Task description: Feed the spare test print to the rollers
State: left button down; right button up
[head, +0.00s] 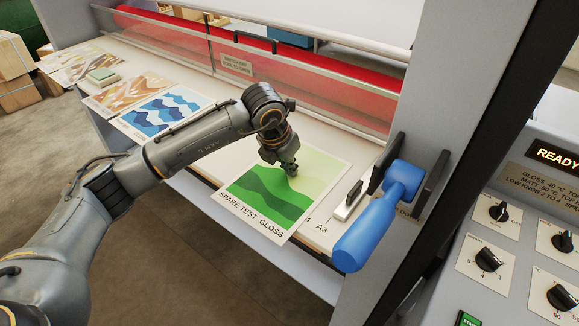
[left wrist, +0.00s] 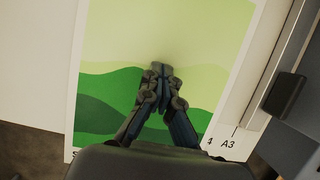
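The spare test print (head: 262,204), a green hill picture lettered SPARE TEST GLOSS, lies flat on the white feed table (head: 205,155) near its right end. Its near edge reaches over the table's front edge. The red rollers (head: 330,95) lie behind a clear guard beyond the table. My left gripper (head: 292,172) points down over the print's upper middle. In the left wrist view, its fingertips (left wrist: 161,70) are together at the print's (left wrist: 205,60) surface, with no paper seen between them. I cannot tell whether they touch it. My right gripper is out of view.
A grey edge guide (head: 348,200) stands right of the print, by the A3 mark. A large blue handle (head: 375,218) juts out on the right, beside the control panel (head: 520,220). Other prints, including a blue wave one (head: 165,110), lie on the left.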

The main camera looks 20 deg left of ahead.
aim_at(308, 158)
pick_arm(q)
jog(key=shift+s+f, duration=0.2)
jog(key=shift+f, duration=0.15)
dwell(0.6)
jog(key=shift+w+d+b, duration=0.1)
jog(key=shift+b, duration=0.2)
jog(key=shift+w, duration=0.15)
jog(key=shift+w+d+r+b, duration=0.15)
jog(key=shift+w+d+b, duration=0.15)
jog(key=shift+w, duration=0.45)
jog(key=shift+w+d+b, duration=0.25)
jog(key=shift+w, duration=0.5)
jog(key=shift+w+d+b, duration=0.2)
jog(key=shift+w+b, duration=0.1)
jog(key=shift+w, duration=0.4)
jog(key=shift+w+d+b, duration=0.25)
jog(key=shift+w, duration=0.5)
jog(key=shift+w+r, duration=0.1)
jog(key=shift+w, duration=0.15)
